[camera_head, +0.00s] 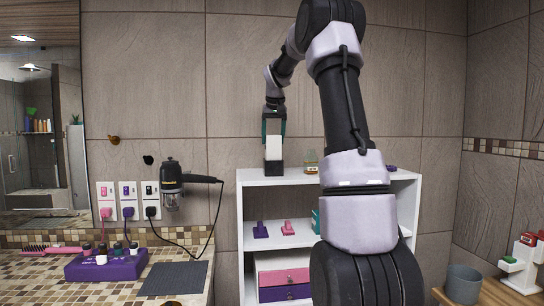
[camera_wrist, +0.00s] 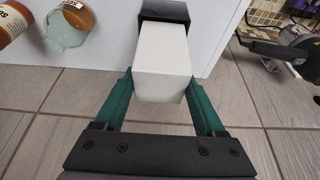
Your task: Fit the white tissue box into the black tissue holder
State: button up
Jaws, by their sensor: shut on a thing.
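The white tissue box (camera_head: 273,147) is upright between the green fingers of my gripper (camera_head: 273,124), which is shut on it. The black tissue holder (camera_head: 273,168) stands on the top board of the white shelf, directly below the box. In the wrist view the white box (camera_wrist: 166,70) fills the space between the fingers (camera_wrist: 162,88), and the black holder (camera_wrist: 164,12) shows just beyond its far end. The box's lower end meets the holder in both views; I cannot tell how far it sits inside. The holder's opening is hidden by the box.
The white shelf (camera_head: 330,181) has an amber jar (camera_head: 311,162) to the right of the holder, partly near my arm. A hair dryer (camera_head: 172,185) hangs on the wall at left.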

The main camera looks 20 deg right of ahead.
aim_at(273, 150)
jog(key=shift+f, duration=2.5)
jog(key=shift+f, duration=0.1)
jog(key=o, duration=1.3)
jog(key=shift+o, duration=0.2)
jog(key=v, duration=1.2)
jog(key=s+a+r, duration=0.1)
jog(key=s+a, duration=0.5)
jog(key=s, duration=0.1)
jog(key=s+a+f+t+y, duration=0.1)
jog(key=s+a+f, duration=0.2)
jog(key=s, duration=0.5)
jog(key=s+a+f+t+y, duration=0.1)
jog(key=s+a+f, duration=0.3)
jog(key=s, duration=0.5)
jog(key=s+a+f+m+t+y, duration=0.1)
jog(key=s+a+f, duration=0.2)
jog(key=s, duration=0.5)
jog(key=shift+s+a+f, duration=0.3)
jog(key=shift+a+f, duration=0.1)
jog(key=shift+a, duration=0.15)
